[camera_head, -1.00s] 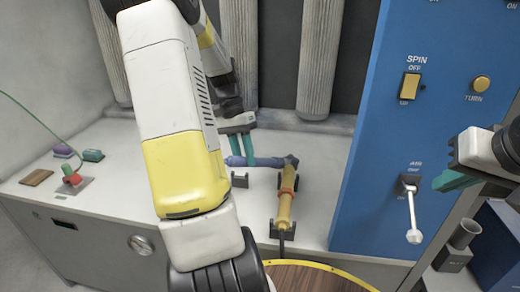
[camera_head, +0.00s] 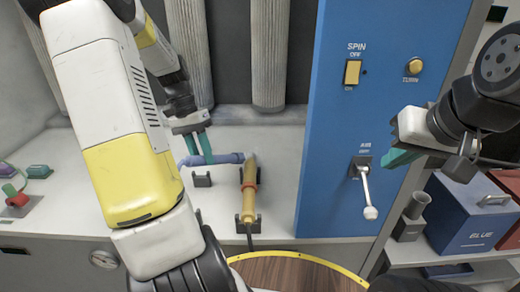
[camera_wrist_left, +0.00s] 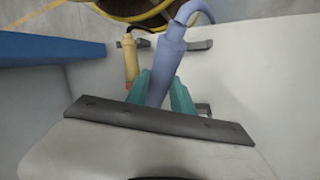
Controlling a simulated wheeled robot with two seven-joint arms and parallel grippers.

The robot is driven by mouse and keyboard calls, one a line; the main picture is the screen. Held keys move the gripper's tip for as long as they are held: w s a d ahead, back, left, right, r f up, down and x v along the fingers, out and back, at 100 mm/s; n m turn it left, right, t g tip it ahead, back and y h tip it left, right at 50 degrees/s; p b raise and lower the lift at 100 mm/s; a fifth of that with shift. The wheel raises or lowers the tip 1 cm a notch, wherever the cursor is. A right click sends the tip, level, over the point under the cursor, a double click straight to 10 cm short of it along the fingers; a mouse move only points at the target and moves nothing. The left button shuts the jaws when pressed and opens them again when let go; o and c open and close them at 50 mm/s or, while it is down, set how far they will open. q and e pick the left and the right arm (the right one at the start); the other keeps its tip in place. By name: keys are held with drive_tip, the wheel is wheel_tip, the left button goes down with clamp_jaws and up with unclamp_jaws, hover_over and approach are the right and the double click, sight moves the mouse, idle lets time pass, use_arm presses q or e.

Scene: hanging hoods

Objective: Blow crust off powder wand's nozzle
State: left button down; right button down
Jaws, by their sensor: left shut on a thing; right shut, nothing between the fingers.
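A lavender wand (camera_head: 212,159) is between the teal fingers of my left gripper (camera_head: 198,146), which is shut on it. The left wrist view shows this wand (camera_wrist_left: 167,62) with a hose curving from its far end. A yellow wand (camera_head: 248,202) with an orange collar lies in dark brackets; its upper end appears beside the lavender wand, and I cannot tell if they touch. I cannot make out any crust. My right gripper (camera_head: 398,160) is shut and empty, just right of and above the white-knobbed AIR lever (camera_head: 367,192), which hangs down on the blue panel (camera_head: 330,130).
The panel also has a SPIN switch (camera_head: 352,73) and a TURN button (camera_head: 414,65). A dark bracket (camera_head: 201,180) stands empty below the lavender wand. A blue box (camera_head: 470,215) is on a shelf at right. A red-green item (camera_head: 14,195) lies at far left.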

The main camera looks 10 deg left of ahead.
use_arm(q)
drive_tip(key=s+d+r, duration=0.2)
drive_tip(key=s+r, duration=0.4)
drive_tip(key=s, duration=0.1)
drive_tip(key=shift+s, duration=0.4)
drive_tip(key=shift+a, duration=0.1)
